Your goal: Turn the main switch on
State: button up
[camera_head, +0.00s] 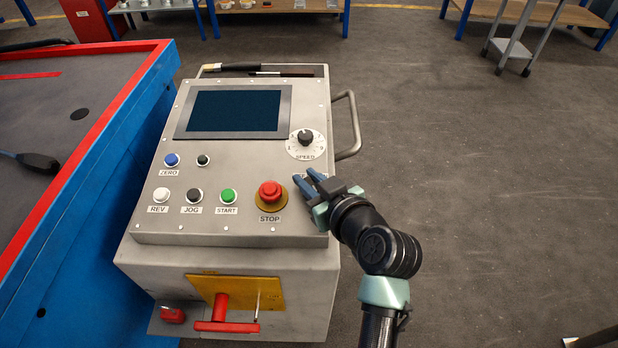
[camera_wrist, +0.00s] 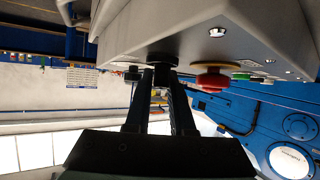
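The control box (camera_head: 150,225) has a sloped grey panel. My gripper (camera_head: 309,183) is at the panel's right edge, just right of the red STOP button (camera_head: 269,191). Its two blue fingers are apart. A small label (camera_head: 317,170) beside the fingers is partly hidden, and the main switch is not clearly visible in the head view. In the wrist view a dark knob (camera_wrist: 162,60), which seems to be the main switch, sits at the tips of my open fingers (camera_wrist: 161,78). I cannot tell whether they touch it. Its on or off position cannot be read.
The SPEED dial (camera_head: 305,138) and a side handle (camera_head: 353,125) are close above the gripper. White, black and green (camera_head: 228,196) buttons lie to the left. A red lever (camera_head: 222,310) is on the front below.

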grip_shut()
